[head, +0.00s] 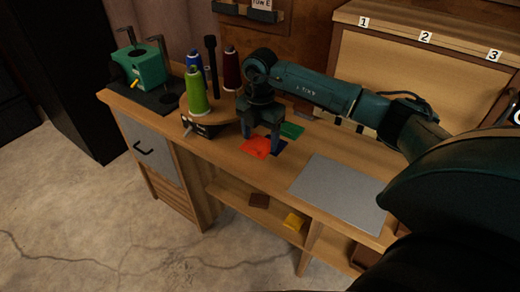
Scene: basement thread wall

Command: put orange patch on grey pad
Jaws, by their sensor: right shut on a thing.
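The orange patch (256,148) is a small flat piece at the wooden bench top, below my right gripper (262,139). My right gripper points down with its fingertips at the patch and is shut on it. Whether the patch is lifted off the bench cannot be told. The grey pad (340,194) is a flat grey rectangle on the bench to the right, bare and apart from the gripper. My left gripper is not in view.
A green patch (292,130) and a dark blue patch (278,148) lie close beside the gripper. A stand with thread spools, the green one (196,91) nearest, is just left. A teal machine (144,67) stands at the far left. Bench between patches and pad is clear.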

